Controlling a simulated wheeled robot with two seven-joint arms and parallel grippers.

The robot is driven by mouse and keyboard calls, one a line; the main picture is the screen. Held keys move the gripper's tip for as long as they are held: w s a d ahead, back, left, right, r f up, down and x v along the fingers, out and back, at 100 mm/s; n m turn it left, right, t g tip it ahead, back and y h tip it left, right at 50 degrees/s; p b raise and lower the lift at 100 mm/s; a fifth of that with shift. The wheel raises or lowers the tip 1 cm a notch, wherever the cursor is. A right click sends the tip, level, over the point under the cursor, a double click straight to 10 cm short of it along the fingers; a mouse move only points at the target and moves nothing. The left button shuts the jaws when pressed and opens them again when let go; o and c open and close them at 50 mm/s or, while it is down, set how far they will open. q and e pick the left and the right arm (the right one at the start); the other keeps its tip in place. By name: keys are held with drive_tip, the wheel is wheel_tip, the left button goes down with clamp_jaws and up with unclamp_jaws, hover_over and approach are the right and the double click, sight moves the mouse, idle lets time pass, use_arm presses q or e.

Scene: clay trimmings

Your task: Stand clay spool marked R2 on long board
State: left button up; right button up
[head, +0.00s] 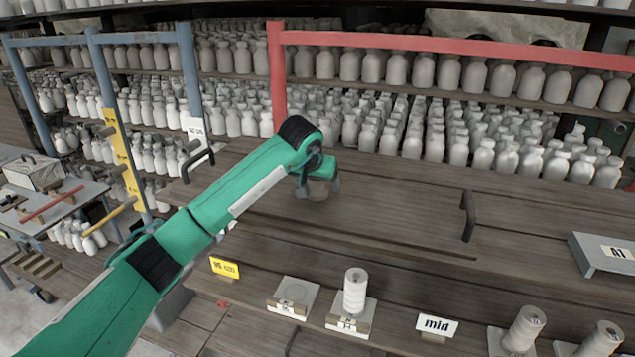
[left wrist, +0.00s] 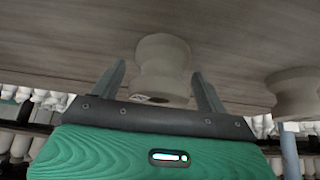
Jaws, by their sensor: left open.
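My left gripper (head: 318,188) is over the wooden surface beyond the row of stands, its fingers pointing down and open. In the left wrist view, the gripper's two fingers (left wrist: 160,85) are apart, one on each side of a pale clay spool (left wrist: 163,58) with a narrow waist. The spool touches the wood; a small dark mark shows on its end, too small to read. In the head view the gripper mostly hides it. A second spool (left wrist: 297,92) stands beside it in the left wrist view. I cannot tell which wood is the long board. My right gripper is not in view.
A ribbed pale spool (head: 355,288) stands on a white stand (head: 350,317); the stand left of it (head: 293,293) is empty. More spools (head: 525,328) stand right of the "mid" sign (head: 437,325). A dark handle (head: 468,215) rises from the wood. A red frame (head: 450,45) crosses behind.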

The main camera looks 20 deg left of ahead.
use_arm(q)
drive_tip(key=shift+r, duration=0.15)
drive_tip(key=shift+s+r, duration=0.15)
drive_tip(key=shift+r, duration=0.15)
drive_tip(key=b+v, duration=0.4)
drive_tip(key=v, duration=0.7)
drive_tip(key=shift+s, duration=0.1)
